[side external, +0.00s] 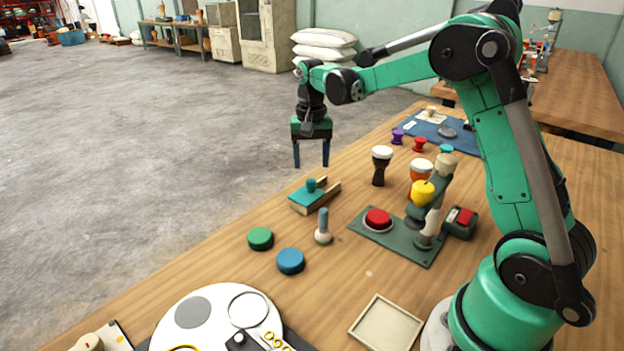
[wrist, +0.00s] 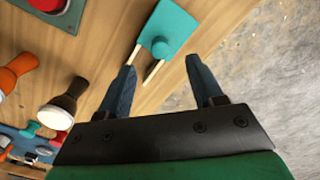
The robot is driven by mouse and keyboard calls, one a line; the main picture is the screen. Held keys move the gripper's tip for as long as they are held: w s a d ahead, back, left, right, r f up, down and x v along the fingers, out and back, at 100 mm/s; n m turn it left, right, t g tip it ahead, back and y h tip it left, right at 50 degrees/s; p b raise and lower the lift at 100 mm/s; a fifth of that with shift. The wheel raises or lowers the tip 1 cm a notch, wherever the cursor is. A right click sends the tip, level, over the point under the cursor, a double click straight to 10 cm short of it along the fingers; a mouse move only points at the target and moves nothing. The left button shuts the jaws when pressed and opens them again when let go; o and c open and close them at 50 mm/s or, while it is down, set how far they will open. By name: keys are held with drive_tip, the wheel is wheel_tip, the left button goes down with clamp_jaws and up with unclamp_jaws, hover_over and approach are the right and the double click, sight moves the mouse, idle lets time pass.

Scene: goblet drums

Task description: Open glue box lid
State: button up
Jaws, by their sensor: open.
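The glue box is a small low wooden box (side external: 332,192) with a flat teal lid (side external: 305,199) and a round teal knob (side external: 311,185) on top. It stands near the table's left edge. The lid covers the near-left part, and two pale wooden side rails stick out past it. The lid also shows at the top of the wrist view (wrist: 172,24), with its knob (wrist: 160,46) between the finger lines. My gripper (side external: 311,162) is open and empty, pointing down above the box and apart from it. Its two blue fingers also show in the wrist view (wrist: 160,66).
A dark goblet drum (side external: 379,172) and an orange one (side external: 421,170) stand right of the box. A blue-grey-handled tool (side external: 323,228), green and blue discs (side external: 290,261) and a red-button press plate (side external: 378,220) lie nearer. The table edge is close on the left.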

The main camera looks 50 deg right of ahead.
sight(311, 180)
drive_tip(key=shift+f, duration=2.35)
clamp_jaws()
